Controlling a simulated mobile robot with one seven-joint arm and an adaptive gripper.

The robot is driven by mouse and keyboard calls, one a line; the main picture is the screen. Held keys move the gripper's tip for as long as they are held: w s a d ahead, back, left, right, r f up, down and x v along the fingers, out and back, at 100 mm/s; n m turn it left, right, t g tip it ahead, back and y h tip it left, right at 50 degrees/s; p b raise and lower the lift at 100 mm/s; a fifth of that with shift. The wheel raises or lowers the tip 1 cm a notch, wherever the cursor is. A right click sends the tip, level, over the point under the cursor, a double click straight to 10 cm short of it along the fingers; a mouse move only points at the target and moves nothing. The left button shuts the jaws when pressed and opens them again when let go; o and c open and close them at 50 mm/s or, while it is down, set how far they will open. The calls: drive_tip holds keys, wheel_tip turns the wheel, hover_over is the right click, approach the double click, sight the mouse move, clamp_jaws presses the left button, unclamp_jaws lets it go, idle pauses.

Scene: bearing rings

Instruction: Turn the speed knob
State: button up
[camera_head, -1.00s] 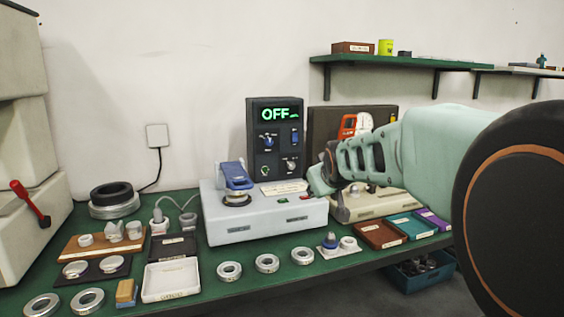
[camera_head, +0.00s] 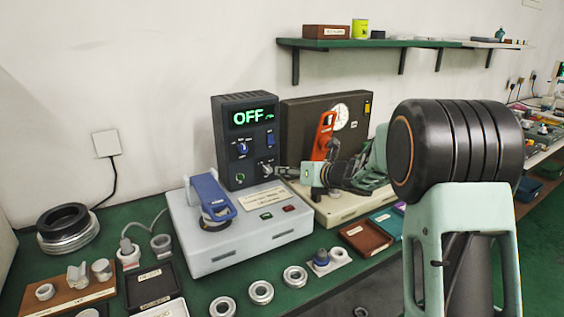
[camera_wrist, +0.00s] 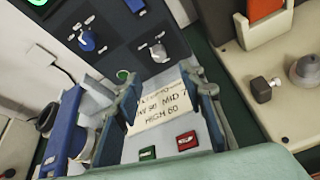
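The dark control panel (camera_head: 246,125) stands upright behind the pale grey machine, its display reading OFF in green. It carries a blue knob (camera_head: 242,148) and a pale grey knob (camera_head: 267,168); their labels are too small to read, so I cannot tell which one is the speed knob. Both also show in the wrist view, the blue knob (camera_wrist: 87,41) at left and the grey knob (camera_wrist: 158,51) nearer the middle. My gripper (camera_wrist: 160,80) is open and empty, its fingertips just short of the panel, below and in line with the grey knob. It also shows in the head view (camera_head: 284,173).
The grey machine (camera_head: 205,258) has a blue clamp (camera_head: 211,195), green and red buttons and a card with speed values. A brown panel with an orange lever (camera_head: 322,137) stands at right. Metal rings (camera_head: 261,292) lie along the bench front.

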sight(269, 171)
drive_tip(key=p+x, duration=0.1)
drive_tip(key=x, duration=0.9)
drive_tip(key=shift+w+a+f, duration=0.2)
drive_tip(key=shift+a, duration=0.15)
drive_tip(key=shift+c, duration=0.7)
clamp_jaws()
